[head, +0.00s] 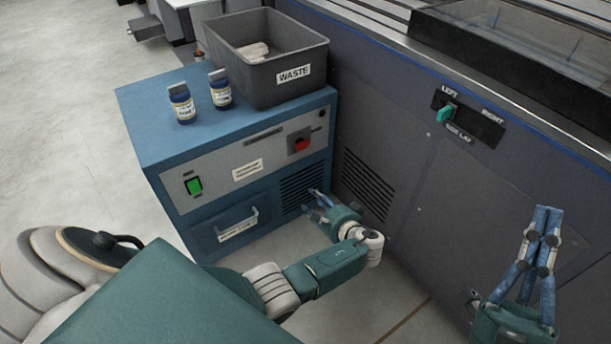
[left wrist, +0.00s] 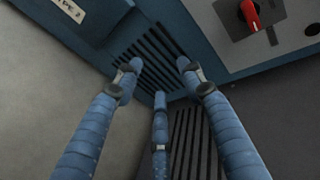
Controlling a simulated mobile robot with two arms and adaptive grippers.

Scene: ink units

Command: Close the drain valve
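A red rotary knob (head: 301,144) on a black square plate sits at the upper right of the blue cabinet's front panel. It also shows at the top right of the left wrist view (left wrist: 249,14). Its label is too small to read, so I cannot tell whether it is the drain valve. My left gripper (head: 318,198) is below the knob, in front of the slotted vent. In the left wrist view its fingers (left wrist: 157,70) are spread, open and empty, apart from the knob.
The blue cabinet (head: 225,205) has a green switch (head: 193,186) and a drawer handle (head: 238,225). Two bottles (head: 182,104) and a grey WASTE bin (head: 285,85) stand on top. A teal LEFT/RIGHT lever (head: 446,113) is on the grey machine (head: 385,135).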

